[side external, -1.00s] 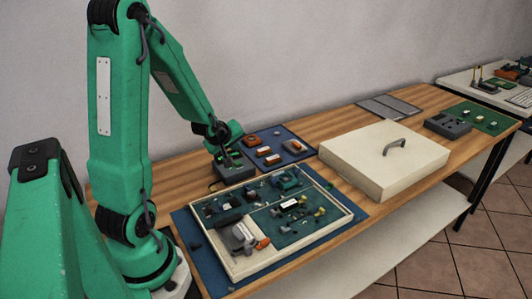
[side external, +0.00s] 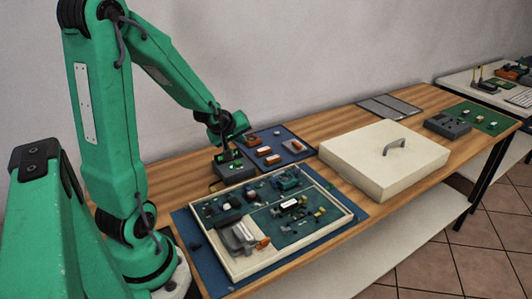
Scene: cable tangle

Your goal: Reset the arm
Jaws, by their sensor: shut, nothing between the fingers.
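My green arm stands at the left of the bench. My gripper (side external: 224,150) is at the end of the arm, small and dark in the side view. It is shut and empty, just above a dark grey box (side external: 232,170) behind the tray. I cannot tell whether the fingertips touch the box. The cream-rimmed tray (side external: 349,216) with green boards and several small parts lies in front of the gripper on a blue mat (side external: 187,228).
A blue mat (side external: 270,136) with several orange and white parts lies right of the gripper. A large cream lid (side external: 370,155) with a grey handle lies further right. A grey box (side external: 447,126) and flat grey panels (side external: 390,106) are at the far end. Wood is bare behind the lid.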

